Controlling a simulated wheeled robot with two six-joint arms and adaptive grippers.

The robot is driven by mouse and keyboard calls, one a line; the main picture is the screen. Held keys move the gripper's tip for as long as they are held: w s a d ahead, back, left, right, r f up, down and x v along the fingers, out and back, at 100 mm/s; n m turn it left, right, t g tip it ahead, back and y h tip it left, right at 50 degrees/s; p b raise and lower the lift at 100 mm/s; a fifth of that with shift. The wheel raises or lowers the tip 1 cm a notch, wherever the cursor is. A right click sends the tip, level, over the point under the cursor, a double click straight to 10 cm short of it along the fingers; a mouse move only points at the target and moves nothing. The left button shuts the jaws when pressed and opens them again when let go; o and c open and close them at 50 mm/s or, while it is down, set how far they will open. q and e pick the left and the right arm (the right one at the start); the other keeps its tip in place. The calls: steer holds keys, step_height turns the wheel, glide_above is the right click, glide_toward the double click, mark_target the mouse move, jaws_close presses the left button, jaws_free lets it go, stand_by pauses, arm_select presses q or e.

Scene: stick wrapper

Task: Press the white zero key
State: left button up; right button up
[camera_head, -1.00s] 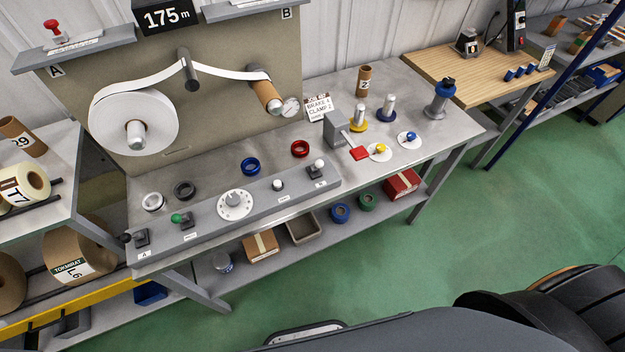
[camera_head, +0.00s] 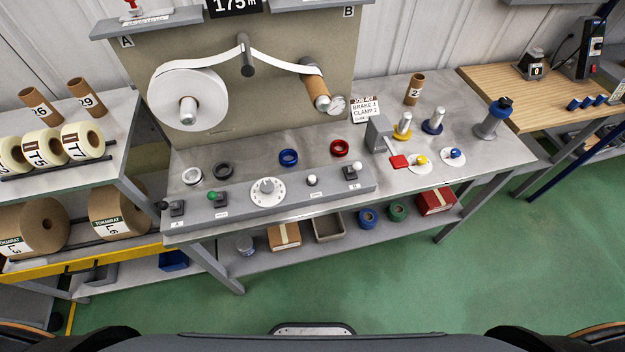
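A grey control strip (camera_head: 232,207) runs along the front of the workbench. The labels are too small to read, so I cannot tell which white part is marked zero. A black display (camera_head: 235,6) reading 175 m is cut by the top edge. Neither gripper is in view.
A large white roll (camera_head: 160,97) feeds a strip over a post to a brown core (camera_head: 316,95) on the back panel. Loose rings, a red-paddled lever (camera_head: 398,161) and spindles stand on the bench (camera_head: 440,165). Green floor (camera_head: 380,285) in front is clear.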

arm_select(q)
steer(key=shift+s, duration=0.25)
